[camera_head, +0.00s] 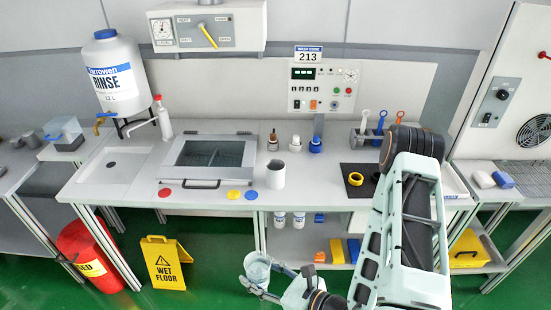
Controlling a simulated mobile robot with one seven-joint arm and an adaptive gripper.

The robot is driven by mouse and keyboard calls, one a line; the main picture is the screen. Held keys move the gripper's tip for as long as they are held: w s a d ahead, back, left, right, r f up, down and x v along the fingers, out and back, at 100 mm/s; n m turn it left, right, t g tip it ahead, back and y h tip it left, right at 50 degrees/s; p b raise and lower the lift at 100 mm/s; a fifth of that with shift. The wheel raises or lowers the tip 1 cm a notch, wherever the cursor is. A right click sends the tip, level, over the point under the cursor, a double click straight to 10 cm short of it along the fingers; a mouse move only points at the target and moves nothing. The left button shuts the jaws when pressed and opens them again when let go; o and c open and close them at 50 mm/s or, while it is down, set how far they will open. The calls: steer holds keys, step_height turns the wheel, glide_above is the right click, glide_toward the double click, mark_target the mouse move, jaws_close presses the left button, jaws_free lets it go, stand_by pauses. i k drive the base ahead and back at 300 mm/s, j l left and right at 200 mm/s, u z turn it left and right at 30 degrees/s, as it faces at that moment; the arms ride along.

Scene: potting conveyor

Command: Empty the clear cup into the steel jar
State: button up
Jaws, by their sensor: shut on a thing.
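My gripper (262,279) is shut on the clear cup (257,267) low in the middle of the picture. The cup is held about upright, in front of the bench and apart from it. What is inside the cup is too small to tell. The steel jar (276,175), a plain grey cylinder, stands upright on the bench near its front edge. It is above the cup in the picture and nothing touches it. The inside of the jar cannot be made out.
A lidded basin (210,159) is left of the jar, with red, yellow and blue discs along the front edge. Small bottles (295,144) stand behind. A wet-floor sign (170,262) stands on the floor at left.

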mark_target(274, 168)
steer(key=i, duration=1)
